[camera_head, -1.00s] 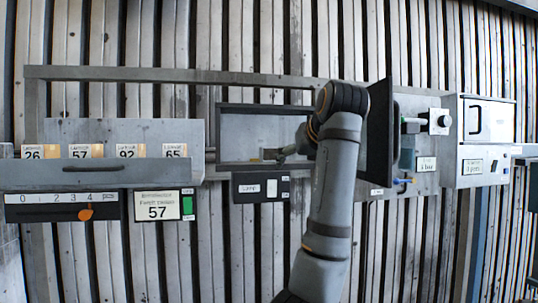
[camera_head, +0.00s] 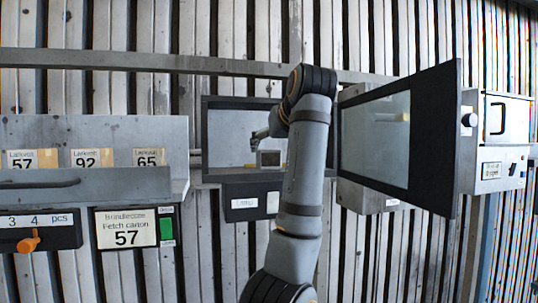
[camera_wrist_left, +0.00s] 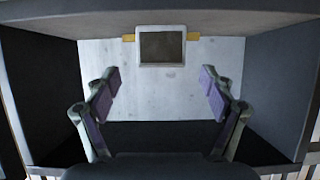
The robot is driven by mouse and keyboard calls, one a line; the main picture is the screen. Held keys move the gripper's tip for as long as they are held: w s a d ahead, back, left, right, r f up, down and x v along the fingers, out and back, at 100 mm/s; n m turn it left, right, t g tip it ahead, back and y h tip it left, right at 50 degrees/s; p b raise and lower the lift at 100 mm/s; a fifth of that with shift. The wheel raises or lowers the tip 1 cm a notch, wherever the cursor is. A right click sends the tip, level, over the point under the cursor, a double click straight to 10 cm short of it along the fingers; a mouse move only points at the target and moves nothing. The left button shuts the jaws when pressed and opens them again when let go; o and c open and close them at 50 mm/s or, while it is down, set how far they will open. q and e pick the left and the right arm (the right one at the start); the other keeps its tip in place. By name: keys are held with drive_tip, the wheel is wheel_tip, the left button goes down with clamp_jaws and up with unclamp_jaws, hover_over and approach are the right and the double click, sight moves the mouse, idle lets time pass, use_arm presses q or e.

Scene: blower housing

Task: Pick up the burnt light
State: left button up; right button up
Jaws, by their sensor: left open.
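The likely burnt light is a square unit with a dark face and pale frame (camera_wrist_left: 161,47), with yellow tabs at its sides, on the back wall of an open box in the left wrist view. It shows small in the head view (camera_head: 268,158), low inside the box (camera_head: 203,135). My left gripper (camera_wrist_left: 160,85) is open and empty, its two purple-padded fingers spread apart below the unit in the picture. In the head view the left gripper (camera_head: 258,135) reaches into the box, close to the unit; its fingertips are too small to read there. My right gripper is not in view.
The box's dark-framed door (camera_head: 435,140) stands open to the right of my arm. A grey bin (camera_head: 100,180) with number labels is at the left, above a slider panel (camera_head: 40,232) and a sign reading 57 (camera_head: 126,229). A white cabinet (camera_head: 500,140) is at the far right.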

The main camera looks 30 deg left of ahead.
sight(268, 154)
use_arm(q)
drive_tip(key=p+x, duration=0.2)
drive_tip(key=x, duration=0.1)
drive_tip(key=shift+w+a+r, duration=0.15)
drive_tip(key=shift+a+r, duration=0.05)
drive_tip(key=shift+a, duration=0.05)
drive_tip(key=shift+f+p+x, duration=0.2)
drive_tip(key=shift+p+x, duration=0.65)
drive_tip(key=shift+x, duration=0.25)
drive_tip(key=shift+w+a+f, duration=0.1)
drive_tip(key=shift+a+f, duration=0.05)
drive_tip(key=shift+f, duration=0.1)
drive_tip(key=shift+r, duration=0.1)
drive_tip(key=c, duration=1.1)
drive_tip(key=shift+c, duration=1)
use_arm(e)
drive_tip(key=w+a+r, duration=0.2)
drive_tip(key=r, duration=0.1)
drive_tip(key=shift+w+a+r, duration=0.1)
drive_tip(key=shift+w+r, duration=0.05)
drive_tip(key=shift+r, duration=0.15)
